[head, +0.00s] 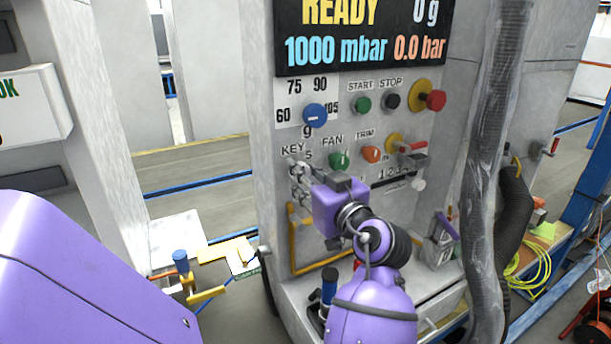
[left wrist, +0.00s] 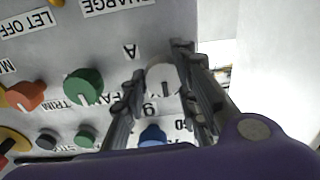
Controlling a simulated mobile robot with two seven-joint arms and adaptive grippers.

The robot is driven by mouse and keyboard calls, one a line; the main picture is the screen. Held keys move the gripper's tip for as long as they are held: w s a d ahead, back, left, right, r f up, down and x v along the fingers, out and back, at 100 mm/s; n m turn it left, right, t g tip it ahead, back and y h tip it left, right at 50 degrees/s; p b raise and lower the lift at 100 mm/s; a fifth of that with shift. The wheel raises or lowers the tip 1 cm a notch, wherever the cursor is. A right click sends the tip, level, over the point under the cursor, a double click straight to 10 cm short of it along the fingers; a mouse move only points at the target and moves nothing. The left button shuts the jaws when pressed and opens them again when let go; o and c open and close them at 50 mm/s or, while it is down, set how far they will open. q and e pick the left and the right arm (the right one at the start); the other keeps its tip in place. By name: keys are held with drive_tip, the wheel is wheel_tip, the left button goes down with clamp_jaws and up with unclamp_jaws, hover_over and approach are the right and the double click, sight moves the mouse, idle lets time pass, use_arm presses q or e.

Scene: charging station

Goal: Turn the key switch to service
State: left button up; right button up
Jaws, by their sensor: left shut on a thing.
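The grey control panel (head: 265,130) carries a "KEY" label (head: 293,150) at the lower left of its knobs. My left gripper (head: 298,182) is at the panel just below that label, and its body and fingers hide the key switch in the head view. In the left wrist view, which looks upside down, a pale grey key switch (left wrist: 160,78) stands between the two dark fingers of my left gripper (left wrist: 155,85). The gripper is shut on it. The service mark is not readable. My right gripper is not in view.
A yellow pipe (head: 292,245) runs below. A thick grey hose (head: 490,150) hangs at the right.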

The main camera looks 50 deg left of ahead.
use_arm(q)
drive_tip(key=shift+w+d+r, duration=0.15)
drive_tip(key=shift+w+r, duration=0.05)
drive_tip(key=shift+w, duration=0.05)
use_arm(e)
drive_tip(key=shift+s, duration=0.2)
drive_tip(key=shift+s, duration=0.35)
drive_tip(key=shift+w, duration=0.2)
use_arm(q)
drive_tip(key=o, duration=0.8)
drive_tip(key=shift+o, duration=0.8)
drive_tip(key=shift+w, duration=0.2)
drive_tip(key=shift+s, duration=0.15)
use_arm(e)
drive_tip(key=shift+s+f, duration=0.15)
